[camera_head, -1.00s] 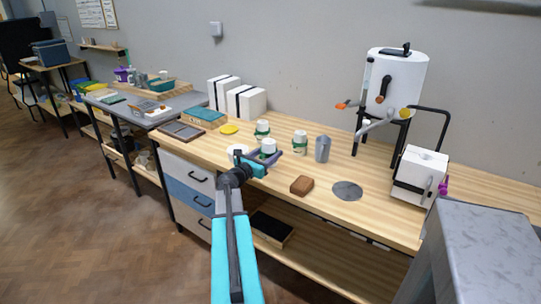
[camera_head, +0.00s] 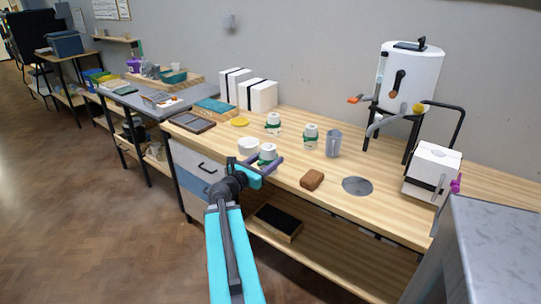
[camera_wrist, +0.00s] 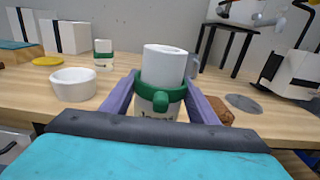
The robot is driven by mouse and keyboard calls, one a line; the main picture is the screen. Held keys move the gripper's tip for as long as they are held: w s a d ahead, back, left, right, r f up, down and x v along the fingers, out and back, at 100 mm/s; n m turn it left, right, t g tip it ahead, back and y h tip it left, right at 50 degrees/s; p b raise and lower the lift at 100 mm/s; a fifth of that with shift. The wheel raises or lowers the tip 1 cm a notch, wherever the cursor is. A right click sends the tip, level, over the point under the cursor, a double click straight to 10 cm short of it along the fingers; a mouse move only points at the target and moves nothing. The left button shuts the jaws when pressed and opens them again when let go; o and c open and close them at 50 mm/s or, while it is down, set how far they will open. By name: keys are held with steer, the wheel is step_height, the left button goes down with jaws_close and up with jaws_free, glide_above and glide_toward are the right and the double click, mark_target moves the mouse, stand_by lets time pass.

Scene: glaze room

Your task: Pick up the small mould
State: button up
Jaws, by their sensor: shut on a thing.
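A small white mould (camera_wrist: 164,66) with a green band stands upright between the two purple fingers of my gripper (camera_wrist: 161,92) in the wrist view. The fingers are shut on it, one at each side, and a green knob on the band faces me. The mould (camera_head: 267,150) also shows in the head view, at the front edge of the wooden bench, with my gripper (camera_head: 265,164) around it. Its base is hidden, so I cannot tell whether it touches the bench.
A white bowl (camera_head: 248,147) stands close to the left of the mould. Two similar green-banded moulds (camera_head: 273,124) (camera_head: 310,136) and a grey jug (camera_head: 333,144) stand behind. A brown block (camera_head: 312,179) and a grey disc (camera_head: 357,186) lie to the right on the wooden bench (camera_head: 400,215).

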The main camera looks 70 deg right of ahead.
steer(key=shift+a+r+p, duration=0.35)
steer(key=shift+a+p, duration=0.2)
steer(key=shift+p, duration=0.5)
steer(key=shift+a+p, duration=0.45)
steer(key=shift+p, duration=0.2)
steer(key=shift+f, duration=0.1)
steer(key=shift+w, duration=0.1)
steer(key=w+a+n+t, duration=0.5)
steer(key=w+a+t, duration=0.3)
steer(key=w+a, duration=1.9)
steer(key=w+a+n+t+y, duration=0.1)
steer(key=w+a, duration=0.4)
steer(key=a, duration=1.3)
steer(key=w+a+f+n+t+y, duration=0.1)
steer(key=w+a+n+t, duration=0.3)
steer(key=a, duration=1.5)
steer(key=w+t+y, duration=0.1)
steer(key=t, duration=0.1)
steer(key=shift+f+n+t, duration=0.15)
steer(key=shift+n+t, duration=0.15)
